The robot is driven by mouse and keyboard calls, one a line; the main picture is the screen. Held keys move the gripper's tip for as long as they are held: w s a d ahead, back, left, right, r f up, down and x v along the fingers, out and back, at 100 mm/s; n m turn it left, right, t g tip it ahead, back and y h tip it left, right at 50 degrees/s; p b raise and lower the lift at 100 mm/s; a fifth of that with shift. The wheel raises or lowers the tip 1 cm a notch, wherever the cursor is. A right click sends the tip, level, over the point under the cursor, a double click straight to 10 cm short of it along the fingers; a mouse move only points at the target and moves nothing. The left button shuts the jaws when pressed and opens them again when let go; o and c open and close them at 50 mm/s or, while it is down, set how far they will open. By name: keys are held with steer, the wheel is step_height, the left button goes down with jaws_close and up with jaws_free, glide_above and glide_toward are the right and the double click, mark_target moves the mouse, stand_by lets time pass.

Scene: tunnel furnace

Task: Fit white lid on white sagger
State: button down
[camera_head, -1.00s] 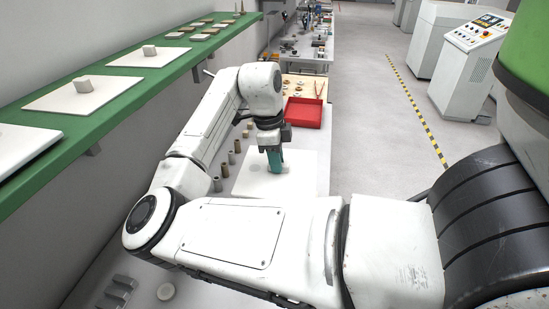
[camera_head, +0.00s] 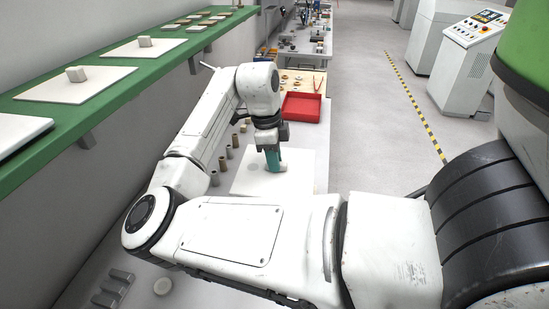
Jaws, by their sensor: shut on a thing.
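My gripper (camera_head: 272,159) has teal fingers and points down just above a white board on the bench. It is shut on a small pale piece (camera_head: 284,165), mostly hidden by the fingers. I cannot tell for sure whether this piece is the white lid. A faint pale round shape (camera_head: 252,167) lies on the white board (camera_head: 246,185), left of the fingers. I cannot tell whether it is the white sagger.
Several small cylinders (camera_head: 229,152) stand in a row left of the board. A red tray (camera_head: 301,107) lies behind it. A green shelf (camera_head: 95,90) with pale plates and blocks runs along the left wall. Grey blocks (camera_head: 112,287) lie at the lower left.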

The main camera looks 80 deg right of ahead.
steer(key=shift+f, duration=0.15)
steer(key=shift+f+b, duration=0.85)
steer(key=shift+f, duration=0.4)
steer(key=shift+f+b, duration=0.45)
steer(key=shift+f, duration=0.3)
steer(key=c, duration=1)
jaws_free()
steer(key=shift+o, duration=0.2)
steer(key=r, duration=0.3)
steer(key=w+r, duration=0.1)
steer(key=r, duration=0.3)
steer(key=r+b, duration=0.1)
steer(key=r, duration=0.2)
steer(key=shift+w+a+r, duration=0.1)
steer(key=shift+w+r, duration=0.2)
steer(key=shift+r, duration=0.1)
